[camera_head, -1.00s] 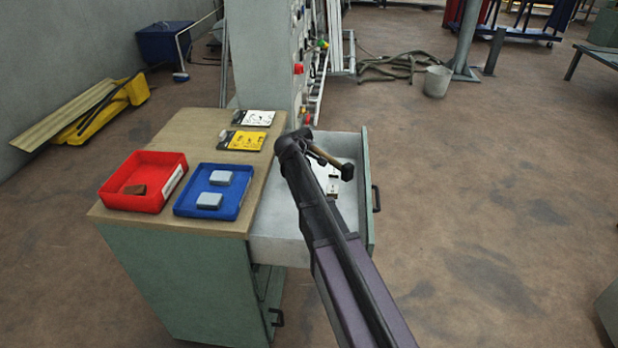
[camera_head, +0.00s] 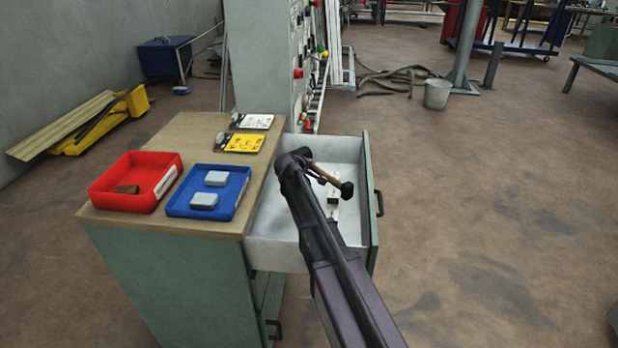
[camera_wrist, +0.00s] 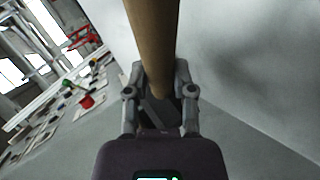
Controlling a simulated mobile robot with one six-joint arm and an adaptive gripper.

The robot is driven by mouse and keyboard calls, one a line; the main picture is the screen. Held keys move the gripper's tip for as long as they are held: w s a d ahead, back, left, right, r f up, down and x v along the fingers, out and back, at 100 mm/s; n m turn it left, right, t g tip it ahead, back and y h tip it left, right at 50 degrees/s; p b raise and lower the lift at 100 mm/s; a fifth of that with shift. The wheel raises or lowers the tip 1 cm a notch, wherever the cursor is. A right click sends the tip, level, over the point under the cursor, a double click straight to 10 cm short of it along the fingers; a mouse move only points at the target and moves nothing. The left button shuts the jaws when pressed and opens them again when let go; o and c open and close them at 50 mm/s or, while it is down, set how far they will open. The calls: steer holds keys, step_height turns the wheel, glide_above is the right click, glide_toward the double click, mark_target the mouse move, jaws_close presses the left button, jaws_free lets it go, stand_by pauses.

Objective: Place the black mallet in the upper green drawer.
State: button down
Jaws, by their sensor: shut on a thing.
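The black mallet has a black head (camera_head: 346,190) and a wooden handle (camera_head: 328,177). My gripper (camera_head: 311,169) is shut on the handle. The mallet is over the inside of the upper green drawer (camera_head: 372,215), which is pulled open. In the wrist view, the handle (camera_wrist: 152,40) passes between my gripper's fingers (camera_wrist: 158,95), with pale drawer surfaces around it. The mallet head is out of that view. I cannot tell whether the mallet touches the drawer floor. My arm hides part of the drawer.
A small pale item (camera_head: 333,197) is in the drawer near the mallet head. On the wooden cabinet top (camera_head: 190,130) are a red bin (camera_head: 108,190), a blue bin (camera_head: 187,213) and two cards. A control cabinet (camera_head: 262,60) stands behind. Floor is clear to the right.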

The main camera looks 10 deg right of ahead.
steer(key=shift+f, duration=0.1)
steer(key=shift+f+b, duration=1.85)
steer(key=shift+b, duration=0.15)
steer(key=shift+s+f+b, duration=0.1)
steer(key=shift+f+b, duration=0.35)
steer(key=shift+b, duration=0.1)
steer(key=shift+c, duration=2.3)
jaws_free()
steer(key=shift+s, duration=0.1)
steer(key=shift+s+f, duration=0.1)
